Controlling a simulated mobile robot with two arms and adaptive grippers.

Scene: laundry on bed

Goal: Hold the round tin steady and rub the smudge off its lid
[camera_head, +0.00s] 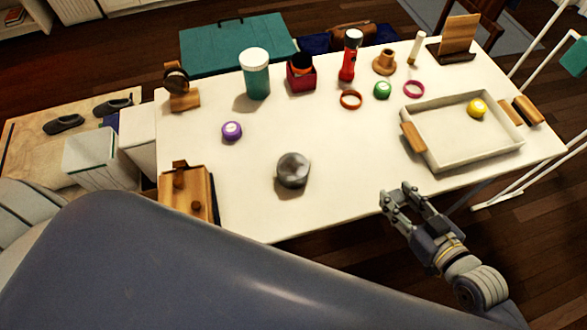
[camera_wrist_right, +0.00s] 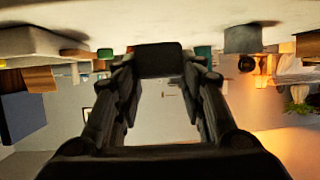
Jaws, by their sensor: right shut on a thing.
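The round tin (camera_head: 293,170) is grey and metallic and stands on the white table, front and left of the middle. Its lid looks mottled; I cannot make out the smudge's exact edge. A grey tin-like shape (camera_wrist_right: 242,39) shows upside down in the right wrist view. My right gripper (camera_head: 396,193) is at the table's front edge, right of the tin and well apart from it. In the right wrist view its fingers (camera_wrist_right: 160,72) are shut on a dark block (camera_wrist_right: 158,59). My left gripper is not in view.
A white tray (camera_head: 462,163) with a yellow round item (camera_head: 477,108) lies on the right. A purple round item (camera_head: 232,131) is behind the tin to the left. A wooden box (camera_head: 187,190) stands at the left front. The table between tin and tray is clear.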

